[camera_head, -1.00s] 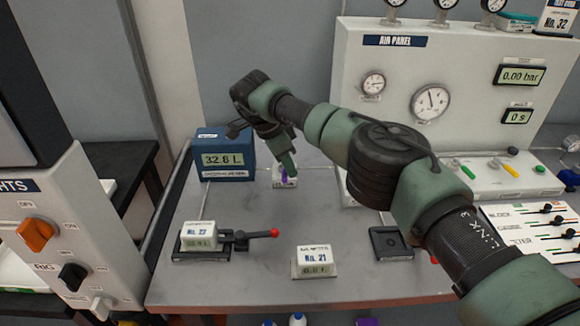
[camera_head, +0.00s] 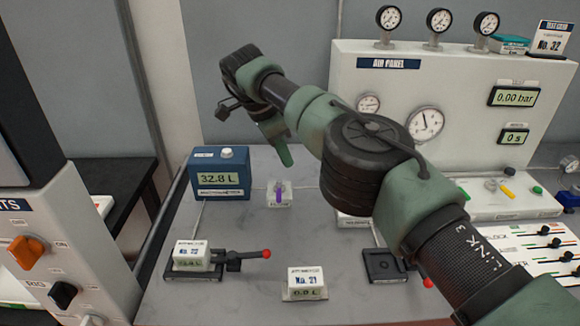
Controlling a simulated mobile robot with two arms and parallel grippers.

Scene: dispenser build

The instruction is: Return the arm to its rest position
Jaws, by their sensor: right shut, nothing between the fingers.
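My right arm comes in from the lower right and reaches over the bench. Its right gripper (camera_head: 286,158) points down, shut and empty, in the air above a small white block with a purple part (camera_head: 279,196). There is a visible gap between the fingertips and the block. My left arm and left gripper are not in view.
A blue meter reading 32.8 L (camera_head: 218,174) stands left of the gripper. The white air panel (camera_head: 465,95) rises behind my arm. A black fixture (camera_head: 385,265) sits under my arm.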

